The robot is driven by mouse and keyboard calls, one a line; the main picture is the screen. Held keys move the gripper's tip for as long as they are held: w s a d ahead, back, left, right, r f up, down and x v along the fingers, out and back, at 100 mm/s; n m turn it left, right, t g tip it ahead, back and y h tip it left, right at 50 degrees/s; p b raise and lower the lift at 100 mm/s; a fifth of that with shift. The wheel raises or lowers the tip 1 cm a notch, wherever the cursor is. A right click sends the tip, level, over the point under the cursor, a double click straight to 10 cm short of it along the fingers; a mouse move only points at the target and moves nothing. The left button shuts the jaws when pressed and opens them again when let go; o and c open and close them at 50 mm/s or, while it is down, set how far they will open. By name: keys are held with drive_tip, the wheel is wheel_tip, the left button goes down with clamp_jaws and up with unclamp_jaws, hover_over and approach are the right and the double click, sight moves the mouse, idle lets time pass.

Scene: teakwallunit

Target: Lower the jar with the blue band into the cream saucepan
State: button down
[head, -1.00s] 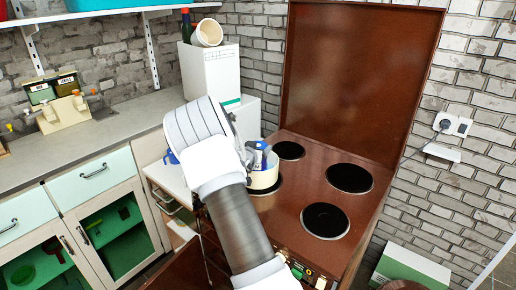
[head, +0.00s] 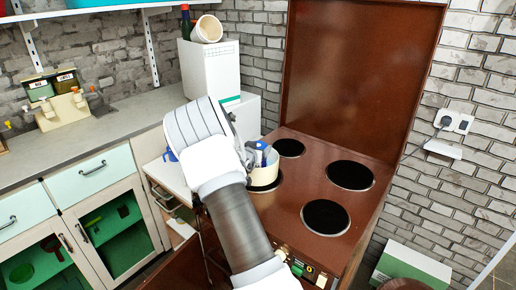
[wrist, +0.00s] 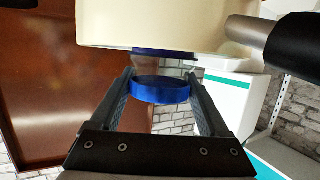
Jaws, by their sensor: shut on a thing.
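The cream saucepan (head: 263,179) is over the left part of the brown cooker top, partly hidden by my arm. In the wrist view, which looks upside down, the saucepan (wrist: 130,25) fills the top, with its black handle (wrist: 290,40) at right. My gripper (wrist: 159,74) is shut on the jar, whose blue ring (wrist: 160,92) shows between the fingers. The jar's far part, with a darker blue strip (wrist: 165,53), meets the saucepan's rim and passes out of sight behind it. In the head view blue and white parts of the jar (head: 262,147) show at the pan's opening.
Bare dark hotplates (head: 350,175) lie to the right of the pan, and the raised brown lid (head: 350,75) stands behind. A white box (head: 210,68) with a teal stripe stands behind my gripper. A grey worktop (head: 110,130) is at left.

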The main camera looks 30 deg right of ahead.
drive_tip(key=shift+f+b, duration=0.9)
drive_tip(key=shift+f, duration=0.1)
idle(0.5)
unclamp_jaws()
drive_tip(key=shift+f, duration=0.1)
